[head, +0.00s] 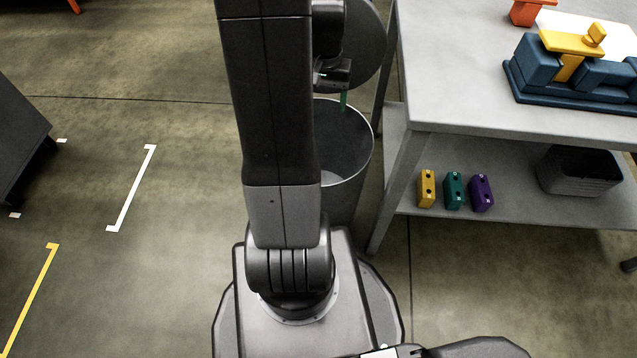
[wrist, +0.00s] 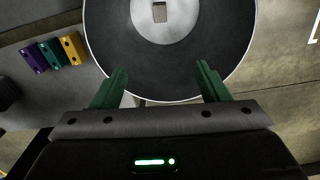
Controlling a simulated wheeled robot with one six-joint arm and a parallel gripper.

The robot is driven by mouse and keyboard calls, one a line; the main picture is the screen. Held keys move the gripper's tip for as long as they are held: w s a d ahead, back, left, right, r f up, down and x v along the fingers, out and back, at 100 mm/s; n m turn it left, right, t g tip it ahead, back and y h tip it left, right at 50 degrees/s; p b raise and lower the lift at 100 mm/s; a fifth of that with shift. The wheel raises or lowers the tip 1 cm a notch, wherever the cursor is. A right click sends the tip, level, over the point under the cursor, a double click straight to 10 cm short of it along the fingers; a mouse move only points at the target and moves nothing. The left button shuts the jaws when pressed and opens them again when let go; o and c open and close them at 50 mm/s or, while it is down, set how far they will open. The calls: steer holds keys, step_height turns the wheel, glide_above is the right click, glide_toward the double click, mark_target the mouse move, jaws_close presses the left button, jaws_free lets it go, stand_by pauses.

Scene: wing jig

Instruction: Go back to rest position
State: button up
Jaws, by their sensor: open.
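My gripper (wrist: 161,85) is open, with its two green fingers spread and nothing between them in the wrist view. In the head view a green finger (head: 343,99) shows at the mouth of a round grey bin (head: 349,190), partly hidden by my arm. In the wrist view the bin (wrist: 112,40) lies just beyond the fingertips. A small brownish-grey piece (wrist: 159,13) lies on the bin's pale bottom.
Floor to the left is open beside a dark cabinet (head: 18,140).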

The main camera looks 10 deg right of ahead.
steer(key=shift+r, duration=0.9)
steer(key=shift+f, duration=0.15)
step_height(320, 180, down, 13)
steer(key=b, duration=0.4)
step_height(320, 180, up, 4)
steer(key=p, duration=0.3)
steer(key=shift+p, duration=0.3)
